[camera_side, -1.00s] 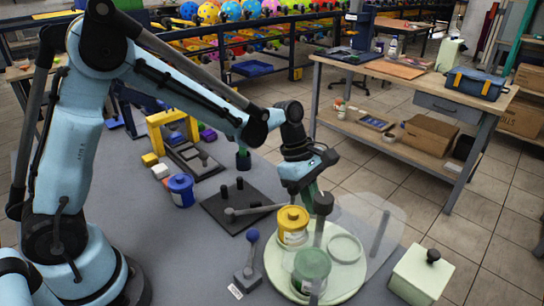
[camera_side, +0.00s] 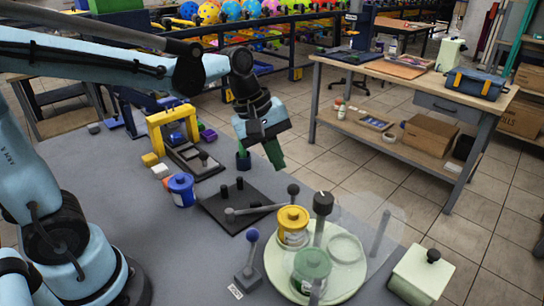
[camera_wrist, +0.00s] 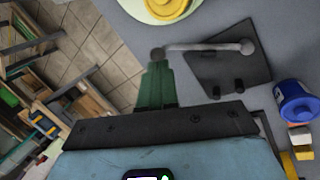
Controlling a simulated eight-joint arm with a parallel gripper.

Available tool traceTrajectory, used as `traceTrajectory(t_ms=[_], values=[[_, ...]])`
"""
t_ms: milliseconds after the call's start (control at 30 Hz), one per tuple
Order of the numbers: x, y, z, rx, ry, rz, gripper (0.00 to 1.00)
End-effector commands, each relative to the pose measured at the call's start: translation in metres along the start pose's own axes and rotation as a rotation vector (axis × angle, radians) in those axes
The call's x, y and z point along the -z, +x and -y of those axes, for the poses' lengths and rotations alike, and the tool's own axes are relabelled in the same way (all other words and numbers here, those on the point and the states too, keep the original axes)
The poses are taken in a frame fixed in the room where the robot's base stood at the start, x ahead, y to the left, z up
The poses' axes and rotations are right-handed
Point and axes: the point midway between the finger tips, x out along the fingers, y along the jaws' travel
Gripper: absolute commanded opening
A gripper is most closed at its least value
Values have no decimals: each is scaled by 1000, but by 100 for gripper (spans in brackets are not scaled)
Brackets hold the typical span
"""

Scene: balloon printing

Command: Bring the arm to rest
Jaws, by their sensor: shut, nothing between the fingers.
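My gripper (camera_side: 276,158) hangs in the air above the far edge of the grey table (camera_side: 120,190), behind the black plate. Its green fingers are together with nothing between them. In the wrist view the shut fingers (camera_wrist: 156,85) point toward the grey lever's end knob. The black plate (camera_side: 236,215) carries two short pegs and a grey lever (camera_side: 262,209) with a ball knob; the plate also shows in the wrist view (camera_wrist: 228,65). My gripper appears apart from all of these.
A pale round turntable (camera_side: 350,272) holds a yellow pot (camera_side: 292,226) and a green pot (camera_side: 311,268), with a dark-knobbed post (camera_side: 323,205) beside them. A blue pot (camera_side: 181,189), yellow frame (camera_side: 172,125), blue-knobbed lever (camera_side: 250,255) and pale box (camera_side: 420,276) stand around. Open air surrounds my gripper.

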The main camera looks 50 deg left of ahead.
Motion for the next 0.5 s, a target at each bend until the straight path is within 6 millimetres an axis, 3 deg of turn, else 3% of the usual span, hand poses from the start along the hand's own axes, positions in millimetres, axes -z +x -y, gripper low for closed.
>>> traceTrajectory(t_ms=[200,500], values=[[0,-18,40,-51,453,-169,0],[4,-24,82,-21,991,-389,0]])
